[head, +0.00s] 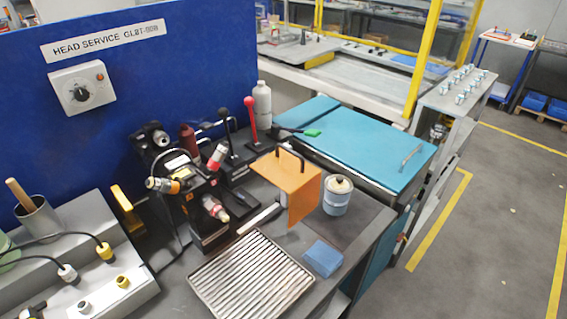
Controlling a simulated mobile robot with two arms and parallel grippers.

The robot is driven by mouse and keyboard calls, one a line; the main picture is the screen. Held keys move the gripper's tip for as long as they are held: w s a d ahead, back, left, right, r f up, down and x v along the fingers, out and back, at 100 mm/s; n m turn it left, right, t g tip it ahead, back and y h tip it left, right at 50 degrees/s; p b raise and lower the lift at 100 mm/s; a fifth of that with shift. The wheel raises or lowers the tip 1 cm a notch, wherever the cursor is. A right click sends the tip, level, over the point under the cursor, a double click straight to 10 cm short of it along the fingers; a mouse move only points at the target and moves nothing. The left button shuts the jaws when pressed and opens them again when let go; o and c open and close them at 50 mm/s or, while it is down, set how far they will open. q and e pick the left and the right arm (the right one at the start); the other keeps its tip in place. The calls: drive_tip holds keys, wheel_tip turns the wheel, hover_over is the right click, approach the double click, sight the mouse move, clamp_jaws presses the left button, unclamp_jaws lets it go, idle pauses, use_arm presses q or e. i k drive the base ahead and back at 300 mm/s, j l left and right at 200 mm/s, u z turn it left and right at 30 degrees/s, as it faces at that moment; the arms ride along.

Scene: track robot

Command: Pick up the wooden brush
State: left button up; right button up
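A light wooden handle (20,194) stands tilted in a grey metal cup (40,220) at the far left, on a light grey stepped fixture. It looks like the wooden brush, but its lower end is hidden inside the cup, so I cannot see bristles. Neither of my grippers shows in the head view.
Beside the cup are cables with white and yellow connectors (104,250). Black devices (195,185) crowd the bench middle. A ribbed metal tray (250,277), orange hooded cover (288,180), tin (338,195) and blue block (322,258) stand rightward. A blue panel (150,90) rises behind.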

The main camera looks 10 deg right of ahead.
sight(27, 203)
drive_tip(key=k+j+u, duration=0.1)
drive_tip(key=u, duration=1.1)
drive_tip(key=z, duration=1)
drive_tip(key=k+l, duration=0.1)
drive_tip(key=l, duration=0.35)
drive_tip(key=k+l, duration=0.1)
drive_tip(key=l, duration=0.35)
